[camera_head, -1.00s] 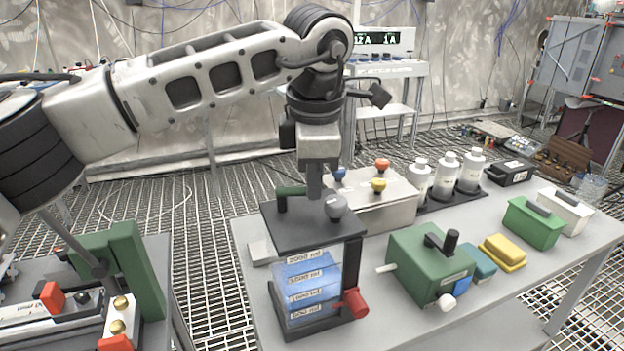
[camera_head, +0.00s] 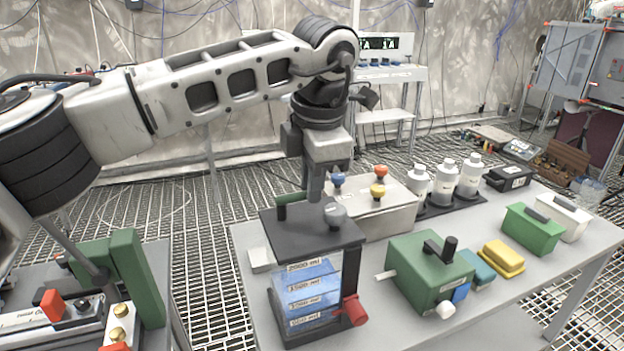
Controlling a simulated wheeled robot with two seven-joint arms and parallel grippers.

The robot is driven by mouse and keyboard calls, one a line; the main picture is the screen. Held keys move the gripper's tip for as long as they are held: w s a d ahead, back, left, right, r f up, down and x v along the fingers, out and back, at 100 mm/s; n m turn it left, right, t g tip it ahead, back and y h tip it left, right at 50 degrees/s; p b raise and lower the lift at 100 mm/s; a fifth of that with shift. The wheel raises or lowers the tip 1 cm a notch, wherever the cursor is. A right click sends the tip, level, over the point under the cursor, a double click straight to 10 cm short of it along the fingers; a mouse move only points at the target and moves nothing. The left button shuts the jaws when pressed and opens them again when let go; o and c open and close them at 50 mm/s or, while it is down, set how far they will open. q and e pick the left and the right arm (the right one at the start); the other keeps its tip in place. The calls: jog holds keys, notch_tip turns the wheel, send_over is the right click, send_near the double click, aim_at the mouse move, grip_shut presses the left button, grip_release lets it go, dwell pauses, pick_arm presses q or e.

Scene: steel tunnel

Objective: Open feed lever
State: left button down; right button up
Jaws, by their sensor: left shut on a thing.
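A feed unit with a black top plate (camera_head: 290,228) and a clear blue-lit tank (camera_head: 308,290) with volume labels stands at the front left of the grey table. A lever with a grey ball knob (camera_head: 335,214) is on its top plate. My left gripper (camera_head: 316,192) comes down from above and is shut at this lever, just left of and behind the ball. Its fingers hide the lever's stem. My right gripper is not in view.
Behind the unit is a metal box (camera_head: 385,215) with blue, red and yellow knobs. White bottles (camera_head: 444,180) stand in a black rack. A green crank box (camera_head: 425,275) is to the right. A second bench (camera_head: 150,250) stands at left.

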pick_arm(q)
jog(key=c, duration=1.4)
grip_release()
jog(key=shift+c, duration=0.2)
jog(key=s+r, duration=0.3)
jog(key=r, duration=1.2)
jog(key=shift+d+r+p, duration=0.4)
jog(key=shift+d+p, duration=0.05)
